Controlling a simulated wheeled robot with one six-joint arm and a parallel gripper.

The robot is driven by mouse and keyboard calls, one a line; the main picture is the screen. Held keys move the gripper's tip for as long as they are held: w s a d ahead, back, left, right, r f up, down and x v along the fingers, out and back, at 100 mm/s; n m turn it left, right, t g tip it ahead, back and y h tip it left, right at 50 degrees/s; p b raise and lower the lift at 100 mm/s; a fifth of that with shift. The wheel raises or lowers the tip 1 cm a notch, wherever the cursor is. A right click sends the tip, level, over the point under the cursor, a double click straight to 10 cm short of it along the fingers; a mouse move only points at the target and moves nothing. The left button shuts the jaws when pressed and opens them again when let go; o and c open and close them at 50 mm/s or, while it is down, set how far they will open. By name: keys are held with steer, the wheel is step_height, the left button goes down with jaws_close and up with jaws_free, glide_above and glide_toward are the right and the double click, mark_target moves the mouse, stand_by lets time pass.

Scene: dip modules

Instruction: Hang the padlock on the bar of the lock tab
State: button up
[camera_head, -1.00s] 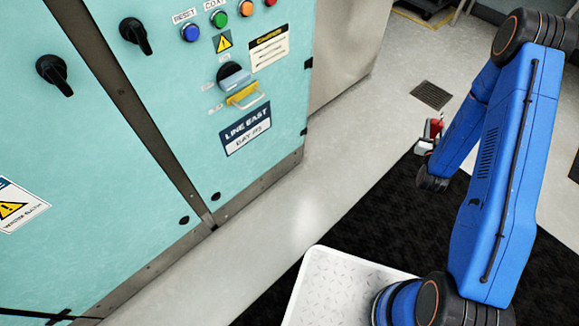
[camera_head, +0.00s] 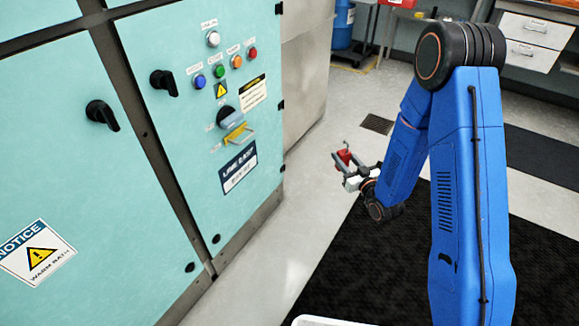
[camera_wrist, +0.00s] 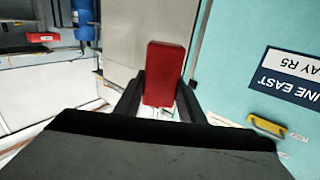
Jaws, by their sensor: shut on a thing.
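My gripper (camera_head: 352,170) is shut on the red padlock (camera_head: 343,157) and holds it in the air, to the right of the teal cabinet. In the wrist view the padlock's red body (camera_wrist: 166,72) stands between the two dark fingers; its shackle is hidden there. In the head view a thin dark piece rises above the body. The yellow lock tab (camera_head: 236,132) is on the cabinet front below a grey and black switch (camera_head: 227,116). The yellow tab also shows in the wrist view (camera_wrist: 266,126), to the right of the padlock and apart from it.
The teal cabinet door (camera_head: 150,130) carries black handles (camera_head: 102,115), push buttons and a "LINE EAST" label (camera_head: 238,167). A black mat (camera_head: 330,270) lies on the floor. Open air separates my gripper from the panel. A blue drum (camera_head: 342,24) stands far behind.

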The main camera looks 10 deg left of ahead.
steer(key=s+a+r+n+g+y, duration=0.3)
steer(key=s+a+r+n+g, duration=0.15)
steer(key=s+a, duration=0.45)
steer(key=s+a+r+n+g+y, duration=0.3)
steer(key=s+a+r+g+y, duration=0.15)
steer(key=s+a, duration=0.4)
steer(key=x, duration=1.5)
steer(key=shift+w+f+t+h, duration=0.35)
steer(key=shift+w+f+t, duration=0.1)
steer(key=shift+f, duration=0.1)
steer(key=shift+a+m, duration=0.1)
steer(key=shift+m, duration=0.15)
steer(key=o, duration=1.2)
